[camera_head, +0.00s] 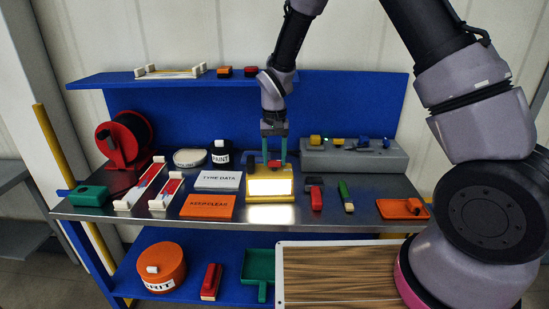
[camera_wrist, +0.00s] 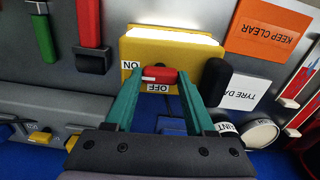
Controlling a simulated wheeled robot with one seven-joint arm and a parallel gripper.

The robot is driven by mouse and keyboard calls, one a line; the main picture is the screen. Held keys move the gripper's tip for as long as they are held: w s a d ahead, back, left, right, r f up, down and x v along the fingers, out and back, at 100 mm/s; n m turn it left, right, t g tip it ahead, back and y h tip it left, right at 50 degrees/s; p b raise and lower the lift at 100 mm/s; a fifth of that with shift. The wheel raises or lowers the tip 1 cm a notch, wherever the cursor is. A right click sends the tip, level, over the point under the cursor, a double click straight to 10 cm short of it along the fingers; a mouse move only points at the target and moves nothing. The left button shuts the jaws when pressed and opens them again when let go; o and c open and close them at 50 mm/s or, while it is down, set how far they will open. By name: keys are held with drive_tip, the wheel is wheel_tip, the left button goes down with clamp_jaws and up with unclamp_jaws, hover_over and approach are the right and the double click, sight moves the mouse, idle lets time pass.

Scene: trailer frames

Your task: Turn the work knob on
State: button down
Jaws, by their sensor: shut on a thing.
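The yellow work lamp (camera_head: 270,184) stands on the metal bench, its front panel glowing bright. Its red knob (camera_wrist: 160,77) sits on top and shows small in the head view (camera_head: 274,163). In the wrist view, an ON label (camera_wrist: 131,65) lies left of the knob and an OFF label (camera_wrist: 158,88) lies below it. A white mark on the knob lies on its left part, towards ON. My gripper (camera_head: 273,157), with teal fingers, is shut on the knob from both sides; it also shows in the wrist view (camera_wrist: 158,73).
A black block (camera_wrist: 215,82) stands close beside the lamp. A grey box (camera_head: 352,158) with several coloured knobs stands behind right. The TYRE DATA sign (camera_head: 218,180) and orange KEEP CLEAR sign (camera_head: 207,207) lie left. A green-handled brush (camera_head: 345,195) lies right.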

sight(275, 160)
drive_tip(key=shift+m, duration=0.5)
drive_tip(key=shift+c, duration=1.2)
unclamp_jaws()
wheel_tip(275, 160, up, 11)
